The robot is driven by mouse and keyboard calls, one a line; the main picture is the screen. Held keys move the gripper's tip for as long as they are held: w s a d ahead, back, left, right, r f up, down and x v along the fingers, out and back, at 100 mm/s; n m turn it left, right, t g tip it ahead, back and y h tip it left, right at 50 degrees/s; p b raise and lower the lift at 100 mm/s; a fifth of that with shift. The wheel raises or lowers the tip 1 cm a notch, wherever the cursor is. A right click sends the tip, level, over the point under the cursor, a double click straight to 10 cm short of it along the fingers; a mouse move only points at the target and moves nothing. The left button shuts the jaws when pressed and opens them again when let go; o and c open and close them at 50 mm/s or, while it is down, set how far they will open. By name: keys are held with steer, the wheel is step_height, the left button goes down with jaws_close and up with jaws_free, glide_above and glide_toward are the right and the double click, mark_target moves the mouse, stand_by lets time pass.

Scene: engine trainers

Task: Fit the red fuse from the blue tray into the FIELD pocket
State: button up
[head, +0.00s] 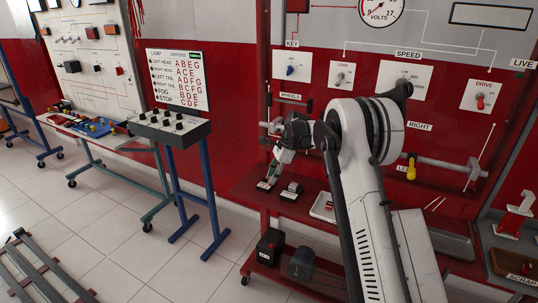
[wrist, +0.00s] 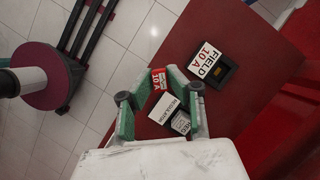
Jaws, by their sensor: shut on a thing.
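The red fuse (wrist: 158,78), marked 10 A, is between the green fingertips of my gripper (wrist: 159,81) in the wrist view. My gripper is shut on it. The FIELD pocket (wrist: 227,75) is a dark opening in a black block beside a white FIELD 10 A label, to the right of the fuse. The fuse is apart from that pocket. In the head view my gripper (head: 269,178) is low over the left part of the red bench; the fuse is too small to make out there.
A white tray (head: 318,213) stands on the red bench (head: 246,188), right of the blocks. The red panel rises behind.

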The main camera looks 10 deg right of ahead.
steer(key=w+r+m+t+h+p, duration=0.1)
steer(key=w+r+m+t+p, duration=0.15)
steer(key=w+m, duration=0.65)
steer(key=shift+n+t, duration=0.25)
steer(key=shift+n, duration=0.05)
steer(key=shift+w+d+f+b, duration=0.2)
steer(key=shift+f+b, duration=0.2)
steer(key=shift+f, duration=0.4)
steer(key=shift+w+d+f+b, duration=0.1)
steer(key=shift+w+f+b, duration=0.15)
steer(key=shift+f+b, duration=0.35)
steer(key=shift+w+d+f+b, duration=0.1)
steer(key=shift+w+f+b, duration=0.15)
steer(key=shift+f, duration=0.7)
steer(key=shift+f+b, duration=0.7)
steer(key=shift+f, duration=0.45)
steer(key=shift+f+b, duration=1.2)
steer(key=shift+b, duration=0.15)
steer(key=o, duration=1.4)
steer(key=shift+r, duration=0.1)
step_height(320, 180, up, 8)
steer(key=p, duration=0.2)
steer(key=shift+p, duration=0.4)
